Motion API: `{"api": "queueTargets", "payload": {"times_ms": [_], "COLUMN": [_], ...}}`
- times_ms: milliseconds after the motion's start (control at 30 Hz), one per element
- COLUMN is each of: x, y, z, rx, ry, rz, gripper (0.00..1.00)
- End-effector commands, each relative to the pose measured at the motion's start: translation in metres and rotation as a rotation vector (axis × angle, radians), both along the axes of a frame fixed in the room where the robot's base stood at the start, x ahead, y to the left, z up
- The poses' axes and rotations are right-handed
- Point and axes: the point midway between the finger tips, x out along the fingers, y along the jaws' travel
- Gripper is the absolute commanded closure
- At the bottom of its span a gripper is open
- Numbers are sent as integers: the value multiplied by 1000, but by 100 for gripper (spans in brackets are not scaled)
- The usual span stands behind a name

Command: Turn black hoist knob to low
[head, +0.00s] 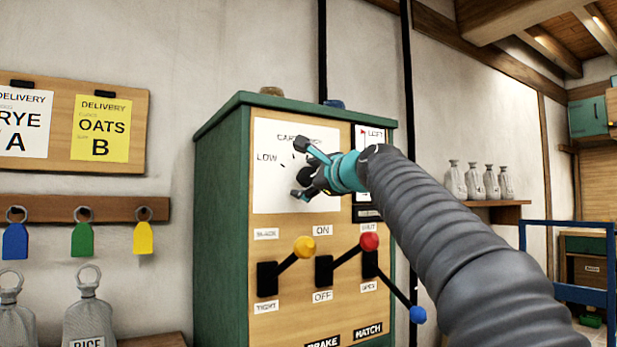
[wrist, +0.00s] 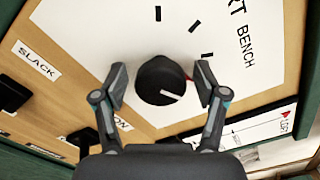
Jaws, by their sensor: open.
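The black hoist knob (wrist: 158,80) is round, with a white pointer line, on a white dial plate. In the wrist view the line points to the lower right, away from the black tick marks seen above and right of the knob. My gripper (wrist: 161,84) is open, one finger on each side of the knob, with small gaps. In the head view my gripper (head: 300,170) is in front of the dial plate (head: 270,195) and largely hides the knob. The word LOW (head: 267,158) is printed left of it.
Below the dial are levers with a yellow ball (head: 304,247), a red ball (head: 369,241) and a blue ball (head: 417,314). They stick out from the green-framed cabinet (head: 222,220). Key tags and sacks are to the left; more sacks are on a right shelf.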

Motion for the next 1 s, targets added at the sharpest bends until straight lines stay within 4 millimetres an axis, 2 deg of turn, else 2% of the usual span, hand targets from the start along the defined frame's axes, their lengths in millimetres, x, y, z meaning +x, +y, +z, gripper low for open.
{"api": "queueTargets", "payload": {"times_ms": [133, 367, 733, 1000], "x": [0, 0, 0, 0], "y": [0, -1, 0, 0], "z": [0, 0, 0, 0], "rx": [0, 0, -35, -173], "ry": [0, 0, -23, -117], "rz": [0, -1, 0, 1], "gripper": [30, 88, 89, 89]}}
